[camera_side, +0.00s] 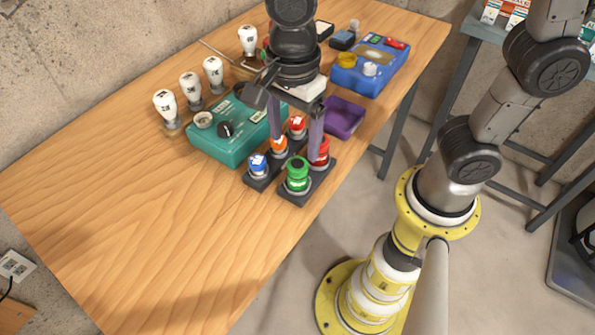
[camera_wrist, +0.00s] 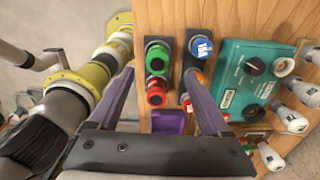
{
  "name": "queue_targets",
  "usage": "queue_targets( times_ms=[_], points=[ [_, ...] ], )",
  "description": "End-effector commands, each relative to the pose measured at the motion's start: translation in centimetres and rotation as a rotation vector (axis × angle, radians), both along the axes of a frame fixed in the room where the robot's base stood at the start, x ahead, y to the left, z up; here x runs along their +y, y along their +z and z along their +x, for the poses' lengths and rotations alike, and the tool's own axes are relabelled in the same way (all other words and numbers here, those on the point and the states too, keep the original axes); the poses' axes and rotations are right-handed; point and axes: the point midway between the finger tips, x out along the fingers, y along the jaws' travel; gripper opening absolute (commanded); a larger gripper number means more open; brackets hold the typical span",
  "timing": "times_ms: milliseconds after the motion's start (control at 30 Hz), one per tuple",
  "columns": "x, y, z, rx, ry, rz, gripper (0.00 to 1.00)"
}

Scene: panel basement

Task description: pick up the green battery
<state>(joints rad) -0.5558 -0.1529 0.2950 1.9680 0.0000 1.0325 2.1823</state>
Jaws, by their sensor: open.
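The green battery (camera_side: 298,175) stands upright at the near end of a dark holder (camera_side: 296,196), beside a red battery (camera_side: 320,152). In the wrist view the green battery (camera_wrist: 157,57) shows just ahead of the fingertips, with the red battery (camera_wrist: 156,92) between the fingers. My gripper (camera_side: 296,144) is open and points down, with nothing held. Its purple fingers are spread over the holders, and one partly hides the red battery in the side view. My gripper (camera_wrist: 160,74) also shows in the wrist view, the green battery apart from both fingers.
A second holder beside it carries a blue battery (camera_side: 258,165), an orange one (camera_side: 279,145) and a red one (camera_side: 297,124). A teal box (camera_side: 218,147), white bulbs (camera_side: 165,104), a purple tray (camera_side: 346,116) and a blue box (camera_side: 372,72) stand around. The table's left front (camera_side: 120,225) is clear.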

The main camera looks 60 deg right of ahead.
Motion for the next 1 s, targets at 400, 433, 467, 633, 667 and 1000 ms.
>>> queue_targets(
  times_ms=[400,433,467,633,667,1000],
  points=[
    [-0.3,-4.1,-0.4,0.004,0.000,-0.003,0.82],
    [-0.3,-4.5,-0.5,0.004,0.000,-0.003,0.82],
    [-0.3,-5.0,-0.5,0.003,0.000,-0.002,0.82],
    [-0.3,-6.7,-0.5,0.001,0.000,-0.001,0.82],
    [-0.3,-6.9,-0.5,0.001,0.000,0.000,0.82],
    [-0.3,-7.0,-0.4,-0.001,0.000,0.001,0.66]
  ],
)
